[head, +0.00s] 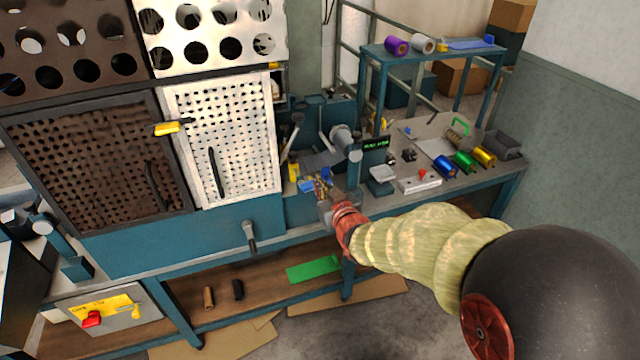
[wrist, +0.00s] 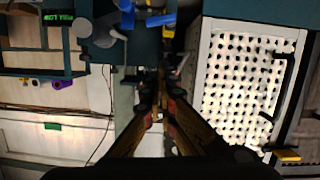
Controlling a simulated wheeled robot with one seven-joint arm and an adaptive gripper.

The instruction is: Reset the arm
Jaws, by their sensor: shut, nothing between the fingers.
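My arm, in a pale yellow-green sleeve, reaches from the lower right of the head view to the front of the workbench. My gripper (head: 322,186) is at its end, in front of the press machine (head: 342,138), with blue parts close around its fingertips. In the wrist view, the fingers of my gripper (wrist: 161,88) converge and are shut with nothing between them. Whether the fingertips touch the machine cannot be told.
A white perforated door (head: 228,135) with a dark handle stands left of my gripper. Blue, green and gold foil rolls (head: 464,161) lie on the bench at right. A small display (head: 375,148) stands close to the right. A lower shelf (head: 262,285) runs beneath.

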